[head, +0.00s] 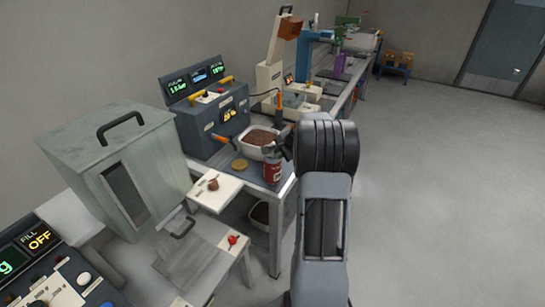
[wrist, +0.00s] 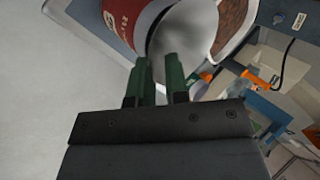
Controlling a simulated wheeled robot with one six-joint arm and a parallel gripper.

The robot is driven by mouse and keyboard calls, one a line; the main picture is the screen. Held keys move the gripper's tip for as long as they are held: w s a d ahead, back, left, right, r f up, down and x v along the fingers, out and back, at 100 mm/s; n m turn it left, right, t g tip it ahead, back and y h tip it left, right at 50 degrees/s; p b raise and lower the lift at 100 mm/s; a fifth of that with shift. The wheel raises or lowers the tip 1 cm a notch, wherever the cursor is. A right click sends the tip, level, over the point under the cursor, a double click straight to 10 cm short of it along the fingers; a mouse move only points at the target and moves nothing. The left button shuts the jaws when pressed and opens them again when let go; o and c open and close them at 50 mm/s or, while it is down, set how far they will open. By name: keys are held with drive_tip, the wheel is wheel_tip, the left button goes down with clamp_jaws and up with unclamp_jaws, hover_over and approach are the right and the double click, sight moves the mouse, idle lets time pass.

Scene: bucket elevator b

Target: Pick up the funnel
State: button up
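The pale grey funnel (wrist: 192,32) shows in the wrist view as a wide, round, conical shape beside a red container (wrist: 112,18) with white lettering. My gripper (wrist: 159,62) has two green fingers with a narrow gap between them. Their tips overlap the near edge of the funnel in the picture; I cannot tell whether they touch it. In the head view the red container (head: 272,172) stands at the bench's front corner. My arm hides much of the area there, and the funnel is hard to make out.
A white tub of brown granules (head: 261,139) sits just behind the red container. A flat tan disc (head: 240,164) lies to its left. A dark control box (head: 213,118) and a large grey cabinet (head: 115,165) stand further left. The floor to the right is clear.

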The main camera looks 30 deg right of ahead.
clamp_jaws()
drive_tip(key=shift+r, duration=0.1)
wheel_tip(320, 180, up, 18)
drive_tip(key=p, duration=0.7)
drive_tip(key=shift+r, duration=0.2)
idle(0.5)
drive_tip(key=shift+f, duration=0.1)
